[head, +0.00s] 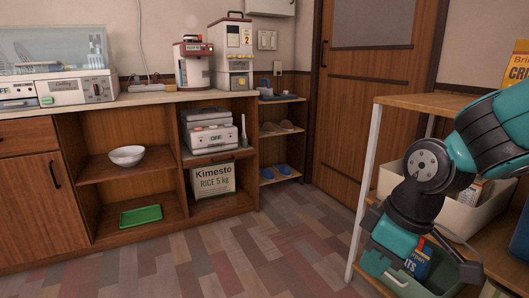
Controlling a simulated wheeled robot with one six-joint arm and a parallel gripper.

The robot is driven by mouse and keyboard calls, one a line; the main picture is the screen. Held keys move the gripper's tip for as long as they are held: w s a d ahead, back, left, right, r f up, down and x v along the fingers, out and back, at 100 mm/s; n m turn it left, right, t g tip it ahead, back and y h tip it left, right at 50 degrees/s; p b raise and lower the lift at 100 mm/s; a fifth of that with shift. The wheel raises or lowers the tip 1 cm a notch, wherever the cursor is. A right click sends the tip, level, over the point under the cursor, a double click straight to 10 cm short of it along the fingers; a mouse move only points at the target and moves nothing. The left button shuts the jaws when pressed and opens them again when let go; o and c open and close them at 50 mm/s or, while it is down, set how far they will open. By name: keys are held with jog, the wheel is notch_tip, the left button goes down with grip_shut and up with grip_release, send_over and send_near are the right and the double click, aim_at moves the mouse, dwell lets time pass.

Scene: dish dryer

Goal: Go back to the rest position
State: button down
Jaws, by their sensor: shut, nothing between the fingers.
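My teal and black arm comes in from the right edge of the head view. Its elbow and wrist parts hang in front of the wooden shelf unit (425,103) at the right. No object is seen held.
A white bin (459,215) and a green bin (402,284) are on the right shelf, partly behind my arm. The dish dryer (62,88) stands on the left counter. A bowl (127,156) and a green tray (141,215) sit below. The middle floor (225,260) is clear.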

jog(key=s+a+r+m+g+y, duration=0.1)
jog(key=s+r, duration=0.2)
jog(key=s, duration=0.3)
jog(key=s+a+r+m, duration=0.2)
jog(key=s, duration=0.5)
notch_tip(320, 180, up, 38)
jog(key=p, duration=3.8)
jog(key=shift+d+r+p, duration=0.15)
jog(key=shift+r+p, duration=0.05)
jog(key=shift+p, duration=0.1)
